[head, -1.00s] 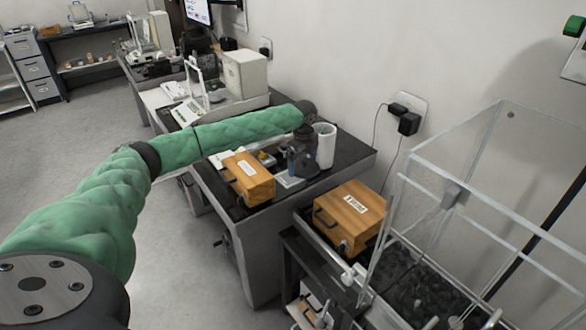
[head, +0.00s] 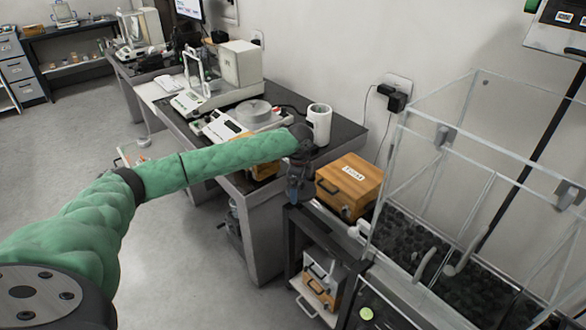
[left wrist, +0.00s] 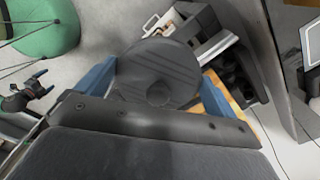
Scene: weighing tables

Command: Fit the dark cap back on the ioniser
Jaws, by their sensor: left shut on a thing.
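My left gripper (head: 298,190) hangs in front of the weighing table's near end, beside a wooden box. In the left wrist view its blue fingers (left wrist: 158,92) are shut on a dark, round, ridged cap (left wrist: 155,68), one finger on each side. In the head view I cannot make out the cap at the gripper. A dark gripper with blue fingers, seemingly my right one (left wrist: 30,95), shows small at the left of the wrist view; its opening is unclear. I cannot pick out the ioniser for certain in either view.
A labelled wooden box (head: 349,186) stands on a dark stand right of the left gripper. A clear-walled enclosure (head: 455,165) stands further right. A balance with a round pan (head: 255,113) and a white cylinder (head: 319,124) are on the table behind.

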